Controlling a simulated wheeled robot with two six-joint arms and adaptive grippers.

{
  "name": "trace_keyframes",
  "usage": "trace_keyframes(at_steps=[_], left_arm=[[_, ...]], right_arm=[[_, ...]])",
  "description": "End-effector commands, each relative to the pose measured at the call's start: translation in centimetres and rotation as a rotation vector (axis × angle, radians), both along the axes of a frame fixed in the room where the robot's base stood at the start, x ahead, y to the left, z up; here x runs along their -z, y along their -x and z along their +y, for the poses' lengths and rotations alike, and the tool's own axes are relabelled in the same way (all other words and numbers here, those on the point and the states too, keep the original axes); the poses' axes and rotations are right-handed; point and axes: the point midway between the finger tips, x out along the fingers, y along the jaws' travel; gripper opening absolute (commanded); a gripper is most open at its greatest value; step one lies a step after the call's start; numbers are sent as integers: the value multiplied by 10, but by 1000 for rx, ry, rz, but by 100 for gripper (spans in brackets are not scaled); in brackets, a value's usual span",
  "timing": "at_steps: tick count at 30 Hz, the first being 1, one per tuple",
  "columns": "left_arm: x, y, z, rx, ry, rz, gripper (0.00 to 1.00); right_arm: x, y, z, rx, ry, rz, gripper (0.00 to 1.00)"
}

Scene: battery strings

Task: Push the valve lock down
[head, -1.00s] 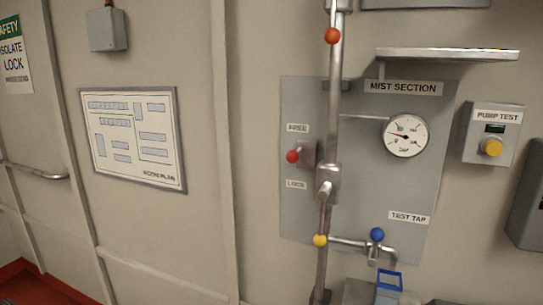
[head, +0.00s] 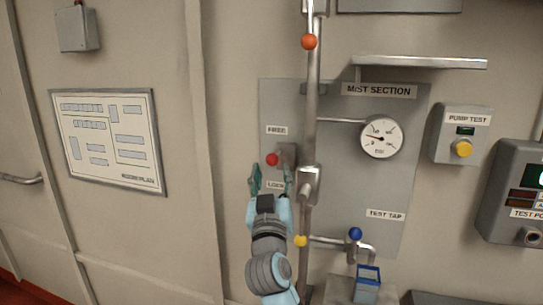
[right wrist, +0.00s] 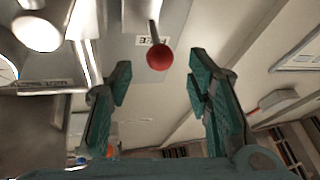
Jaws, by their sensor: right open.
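The valve lock is a small lever with a red knob (head: 272,159) on a grey block (head: 288,154), set between the labels FREE (head: 277,130) and LOCK (head: 275,185). The knob sits nearer the middle, just below FREE. My right gripper (head: 270,178) is open, just below the knob, its green fingers pointing up on either side. In the right wrist view the red knob (right wrist: 159,57) on its thin stem shows beyond and between the two open fingertips (right wrist: 158,75), apparently untouched. My left gripper is not in view.
A vertical pipe (head: 312,100) with a valve body (head: 309,185) stands close to the right of the lever. A gauge (head: 381,137), blue tap knob (head: 355,233) and pump test box (head: 461,135) are farther right.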

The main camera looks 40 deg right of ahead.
Motion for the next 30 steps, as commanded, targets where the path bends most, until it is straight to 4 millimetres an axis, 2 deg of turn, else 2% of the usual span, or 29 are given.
trace_keyframes(at_steps=[3, 7, 17, 18, 26, 30], left_arm=[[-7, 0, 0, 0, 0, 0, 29], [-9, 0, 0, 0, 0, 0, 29], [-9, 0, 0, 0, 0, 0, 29], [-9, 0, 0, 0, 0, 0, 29], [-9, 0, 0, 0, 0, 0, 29], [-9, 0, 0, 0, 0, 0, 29]], right_arm=[[-13, -20, -17, 1, 3, 1, 46], [-19, -35, -28, -1, 1, 1, 46], [-21, -42, -33, -3, -1, 1, 46], [-21, -42, -33, -3, -1, 1, 44], [-21, -42, -33, -3, -1, 1, 2], [-20, -42, -33, -3, 0, 2, 0]])
